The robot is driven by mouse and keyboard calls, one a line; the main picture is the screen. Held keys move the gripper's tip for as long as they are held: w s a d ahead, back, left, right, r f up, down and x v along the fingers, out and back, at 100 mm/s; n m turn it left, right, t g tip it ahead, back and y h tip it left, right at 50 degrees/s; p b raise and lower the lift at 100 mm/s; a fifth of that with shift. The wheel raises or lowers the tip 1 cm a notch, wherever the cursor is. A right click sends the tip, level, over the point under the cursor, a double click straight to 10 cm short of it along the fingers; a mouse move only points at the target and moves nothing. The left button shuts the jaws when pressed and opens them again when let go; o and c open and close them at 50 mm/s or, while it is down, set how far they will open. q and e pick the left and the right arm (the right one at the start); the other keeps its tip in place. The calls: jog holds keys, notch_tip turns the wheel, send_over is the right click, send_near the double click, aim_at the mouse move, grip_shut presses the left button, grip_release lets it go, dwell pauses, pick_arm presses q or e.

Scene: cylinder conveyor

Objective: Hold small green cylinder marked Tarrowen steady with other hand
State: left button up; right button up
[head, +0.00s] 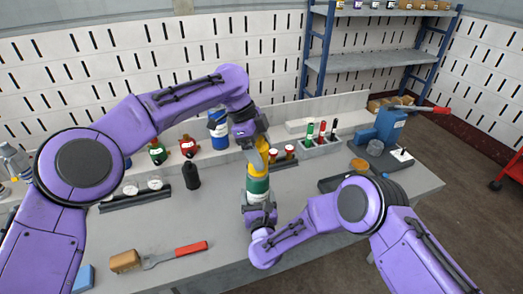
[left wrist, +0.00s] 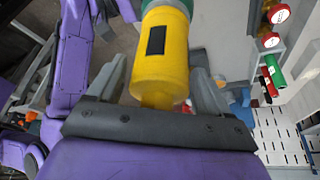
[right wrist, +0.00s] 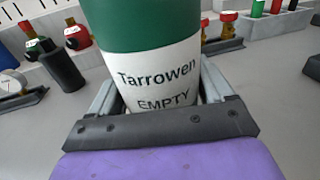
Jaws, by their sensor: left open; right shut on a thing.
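The small green cylinder (head: 258,186) has a yellow upper part and a white label. In the right wrist view the label (right wrist: 160,85) reads "Tarrowen EMPTY". It stands roughly upright in front of me at mid-table. My right gripper (head: 259,208) is shut on its lower, labelled part; one finger shows on each side of it in the right wrist view. My left gripper (head: 262,150) is open at the top, with the yellow part (left wrist: 160,60) between its spread fingers. I cannot tell whether either left finger touches it. The cylinder's base is hidden by my right gripper.
A black bottle (head: 191,176) stands left of the cylinder. Green (head: 157,152), red (head: 188,147) and blue (head: 218,135) containers stand behind. A tube rack (head: 320,147) and a blue device (head: 385,128) are to the right. A red-handled brush (head: 160,257) lies front left.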

pick_arm(q)
jog(key=shift+d+n, duration=0.1)
jog(key=shift+n, duration=0.6)
jog(key=n+t, duration=0.2)
jog(key=n, duration=0.2)
jog(key=shift+n, duration=0.3)
jog(key=shift+n+t, duration=0.4)
jog(key=shift+n, duration=0.3)
jog(key=n+t, duration=0.1)
jog(key=n, duration=0.2)
jog(key=shift+y, duration=0.3)
jog(key=n, duration=0.3)
jog(key=shift+d+t+y, duration=0.1)
jog(key=shift+t+y, duration=0.3)
